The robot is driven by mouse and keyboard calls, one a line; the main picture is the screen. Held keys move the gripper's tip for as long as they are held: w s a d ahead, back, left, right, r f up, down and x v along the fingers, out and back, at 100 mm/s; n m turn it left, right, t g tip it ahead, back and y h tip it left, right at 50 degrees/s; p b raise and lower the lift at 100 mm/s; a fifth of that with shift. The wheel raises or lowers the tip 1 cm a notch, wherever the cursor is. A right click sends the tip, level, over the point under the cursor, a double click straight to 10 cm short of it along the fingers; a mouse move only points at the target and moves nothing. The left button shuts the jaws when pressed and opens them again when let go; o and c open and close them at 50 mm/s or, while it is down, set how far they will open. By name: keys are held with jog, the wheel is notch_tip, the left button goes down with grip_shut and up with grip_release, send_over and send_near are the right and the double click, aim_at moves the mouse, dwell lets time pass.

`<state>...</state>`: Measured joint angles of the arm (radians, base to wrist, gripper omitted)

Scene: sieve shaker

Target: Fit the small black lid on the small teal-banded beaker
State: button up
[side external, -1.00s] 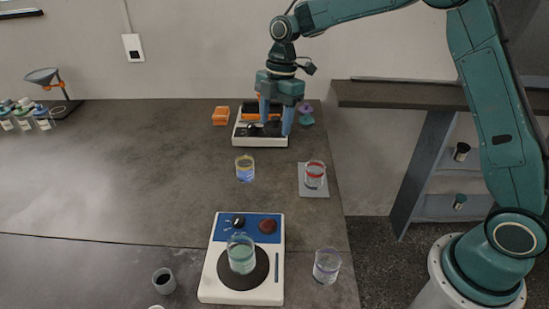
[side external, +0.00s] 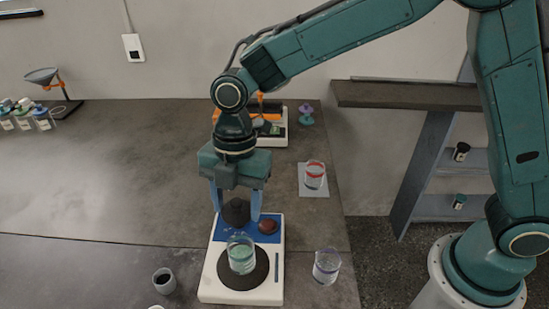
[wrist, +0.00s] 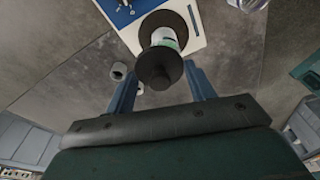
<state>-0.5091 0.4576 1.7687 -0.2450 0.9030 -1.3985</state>
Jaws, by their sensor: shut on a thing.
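The teal-banded beaker (side external: 241,257) stands upright on the dark round plate of a blue-and-white device in the side view. In the wrist view its side (wrist: 165,37) shows partly behind the lid. My gripper (side external: 237,214) is shut on the small black lid (side external: 236,208), which hangs between the two blue fingers. The lid is above and slightly behind the beaker, apart from it in the side view. In the wrist view the lid (wrist: 157,68) covers part of the beaker.
The white device (side external: 212,287) has knobs at its back edge. A clear beaker (side external: 326,266) stands to its right and a small grey cup (side external: 164,281) to its left. A red-banded beaker (side external: 314,174) stands on a grey pad (side external: 312,192).

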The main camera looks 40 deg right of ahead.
aim_at(238, 220)
jog(key=shift+s+a+f+n, duration=0.15)
jog(key=shift+s+a+n, duration=0.15)
jog(key=shift+s+a, duration=0.6)
jog(key=shift+s+d, duration=0.1)
jog(key=shift+f, duration=0.15)
jog(key=shift+f, duration=1.75)
jog(key=shift+f, duration=1)
dwell(3.7)
jog(key=o, duration=1)
